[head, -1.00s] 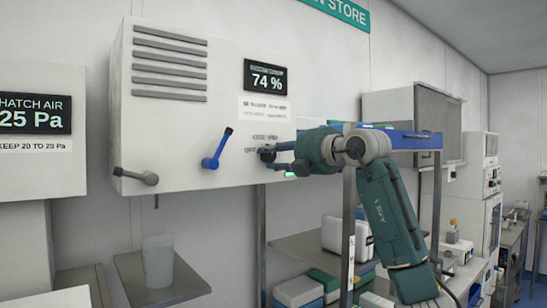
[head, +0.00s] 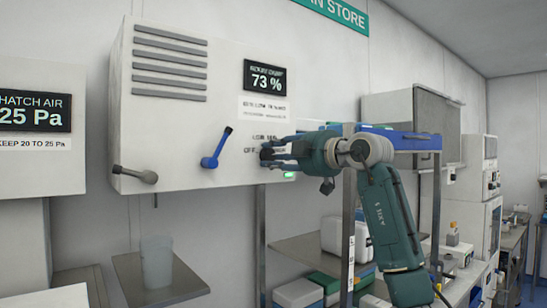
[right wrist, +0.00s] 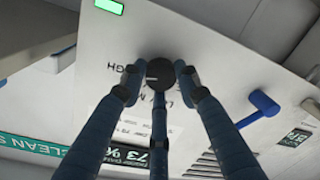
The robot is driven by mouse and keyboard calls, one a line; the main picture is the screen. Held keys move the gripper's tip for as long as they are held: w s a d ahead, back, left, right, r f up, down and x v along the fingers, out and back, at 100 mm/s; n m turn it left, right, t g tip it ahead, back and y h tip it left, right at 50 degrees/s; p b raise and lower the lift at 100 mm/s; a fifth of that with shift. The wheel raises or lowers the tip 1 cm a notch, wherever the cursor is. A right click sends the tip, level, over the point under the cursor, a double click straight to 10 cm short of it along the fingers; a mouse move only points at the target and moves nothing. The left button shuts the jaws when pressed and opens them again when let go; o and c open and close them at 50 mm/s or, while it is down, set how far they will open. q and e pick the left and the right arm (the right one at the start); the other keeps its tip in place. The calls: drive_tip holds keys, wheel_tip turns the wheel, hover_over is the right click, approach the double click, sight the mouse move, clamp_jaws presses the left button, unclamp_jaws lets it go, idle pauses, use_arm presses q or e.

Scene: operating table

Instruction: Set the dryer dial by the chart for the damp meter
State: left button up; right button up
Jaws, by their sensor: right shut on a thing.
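The white dryer cabinet (head: 190,110) hangs on the wall. Its damp meter (head: 265,78) reads 73 %. A chart label (head: 263,107) sits below the meter, its print too small to read. The dark dial (right wrist: 160,73) shows in the right wrist view between the fingertips, with lettering beside it partly hidden. My right gripper (head: 268,154) is at the cabinet's lower right front, shut on the dial; it also shows in the right wrist view (right wrist: 157,75). The fingers hide most of the dial in the head view. My left gripper is not in view.
A blue lever (head: 216,148) and a grey lever (head: 136,174) stick out from the cabinet left of the dial. A green light (head: 289,175) glows at its lower edge. A clear beaker (head: 157,262) stands on a shelf below.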

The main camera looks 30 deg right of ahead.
drive_tip(key=shift+d+f, duration=0.1)
idle(0.5)
drive_tip(key=o, duration=0.9)
drive_tip(key=shift+o, duration=1.3)
drive_tip(key=shift+d, duration=0.2)
drive_tip(key=s+d, duration=0.1)
drive_tip(key=s, duration=1.1)
drive_tip(key=shift+d, duration=0.35)
drive_tip(key=shift+w+a, duration=0.1)
